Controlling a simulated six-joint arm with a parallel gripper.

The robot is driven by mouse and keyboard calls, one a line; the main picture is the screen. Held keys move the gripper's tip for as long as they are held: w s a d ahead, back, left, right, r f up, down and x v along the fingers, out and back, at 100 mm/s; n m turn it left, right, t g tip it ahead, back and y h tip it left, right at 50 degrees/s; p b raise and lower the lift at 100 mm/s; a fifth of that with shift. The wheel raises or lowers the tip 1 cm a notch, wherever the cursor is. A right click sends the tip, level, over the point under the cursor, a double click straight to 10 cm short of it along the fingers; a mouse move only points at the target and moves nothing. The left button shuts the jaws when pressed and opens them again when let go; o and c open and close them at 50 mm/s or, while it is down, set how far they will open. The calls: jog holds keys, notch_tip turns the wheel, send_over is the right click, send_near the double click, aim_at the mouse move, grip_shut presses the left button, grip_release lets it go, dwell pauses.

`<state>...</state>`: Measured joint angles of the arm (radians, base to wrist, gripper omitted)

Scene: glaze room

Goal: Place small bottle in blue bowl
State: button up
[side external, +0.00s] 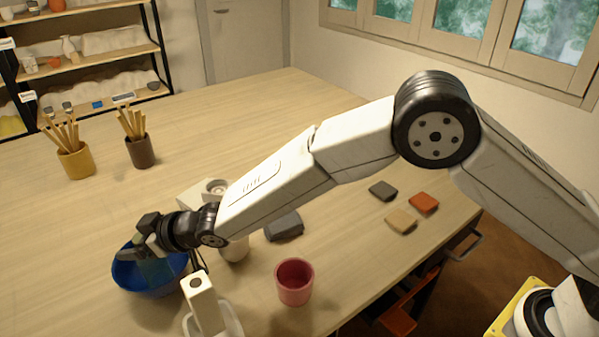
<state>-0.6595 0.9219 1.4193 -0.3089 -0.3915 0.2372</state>
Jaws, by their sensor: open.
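The blue bowl (133,284) stands on the table at the lower left. My gripper (152,258) is open and reaches down over the bowl, with its fingertips at or inside the rim. A dark grey-green shape shows between the fingers and the bowl's inside; I cannot tell whether it is a finger or a thing in the bowl. I cannot make out the small bottle for certain. My gripper and wrist hide part of the bowl's inside and its far rim.
A white post-like piece (199,291) stands close to the bowl's right. A cream vessel (236,250), partly hidden, and a pink cup (294,283) are further right. A dark block (284,227) lies behind. Pots of tools (76,161) (140,151) stand farther back. The table's far middle is clear.

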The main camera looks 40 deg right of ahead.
jog(key=v, duration=1.1)
jog(key=shift+s+d+r, duration=0.2)
dwell(0.6)
jog(key=s+d+f+m+g+h, duration=0.1)
jog(key=d+m+h, duration=0.15)
jog(key=d, duration=0.85)
jog(key=s+d+f+m+g+h, duration=0.15)
jog(key=d+h, duration=0.25)
jog(key=d, duration=0.7)
jog(key=s+d+f+m+g+h, duration=0.3)
jog(key=s+d+m+g, duration=0.1)
jog(key=s+d, duration=1)
jog(key=shift+s+d+m, duration=0.4)
jog(key=shift+s+m, duration=0.1)
jog(key=shift+s, duration=0.35)
jog(key=shift+g, duration=0.25)
